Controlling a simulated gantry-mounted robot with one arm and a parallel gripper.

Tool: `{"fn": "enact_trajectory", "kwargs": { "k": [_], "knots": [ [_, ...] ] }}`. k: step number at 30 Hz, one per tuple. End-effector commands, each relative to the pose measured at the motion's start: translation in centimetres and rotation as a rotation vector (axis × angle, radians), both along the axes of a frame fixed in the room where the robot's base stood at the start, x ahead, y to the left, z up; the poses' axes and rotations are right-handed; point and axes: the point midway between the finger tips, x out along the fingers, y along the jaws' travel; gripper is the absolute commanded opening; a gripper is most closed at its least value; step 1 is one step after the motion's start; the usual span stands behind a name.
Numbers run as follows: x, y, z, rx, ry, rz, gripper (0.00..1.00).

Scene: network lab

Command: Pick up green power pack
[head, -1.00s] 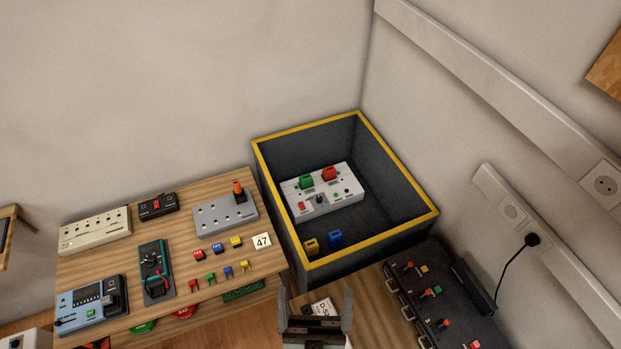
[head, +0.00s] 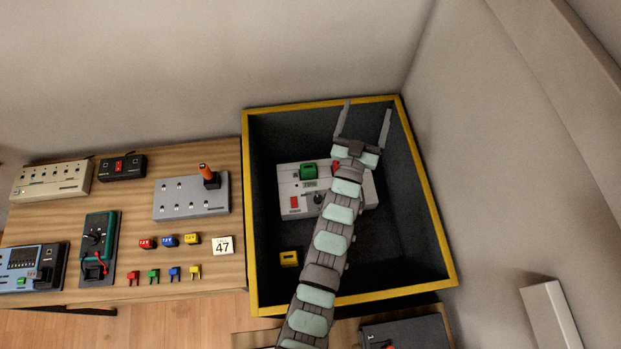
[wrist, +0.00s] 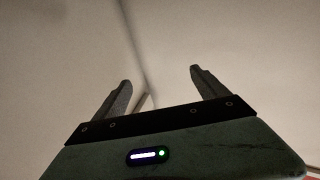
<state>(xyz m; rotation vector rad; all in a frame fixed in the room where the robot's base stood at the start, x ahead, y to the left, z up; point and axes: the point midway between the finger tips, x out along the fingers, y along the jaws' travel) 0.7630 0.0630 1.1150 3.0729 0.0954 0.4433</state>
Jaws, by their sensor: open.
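A green block that looks like the green power pack (head: 308,172) sits on the white panel unit (head: 288,182) inside the dark box. My gripper (head: 366,110) is open and empty, over the back right part of the box, to the right of and beyond the green pack. Its fingers point toward the back wall. In the wrist view the open fingers (wrist: 158,78) show only bare wall and a corner behind them; the pack is not in that view. My arm crosses the box and hides the right part of the white unit.
The yellow-rimmed box (head: 250,215) has high walls. A red pack (head: 335,168) is partly hidden by my arm; a yellow pack (head: 289,258) lies on the box floor. The wooden table (head: 120,200) at left holds devices, small coloured packs and a card marked 47 (head: 222,245).

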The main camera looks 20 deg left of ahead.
Motion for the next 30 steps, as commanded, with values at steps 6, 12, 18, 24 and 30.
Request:
{"fn": "enact_trajectory", "kwargs": {
  "k": [6, 12, 18, 24, 30],
  "knots": [
    [6.7, 5.4, -15.0, -0.075, 0.440, 0.078, 0.84],
    [7.1, 10.1, -26.0, -0.175, 0.841, 0.174, 0.84],
    [3.4, 13.2, -33.1, -0.286, 1.187, 0.267, 0.84],
    [0.0, 14.2, -35.5, -0.358, 1.382, 0.322, 0.84],
    [-0.7, 14.5, -36.3, -0.375, 1.430, 0.335, 0.84]
  ]
}}
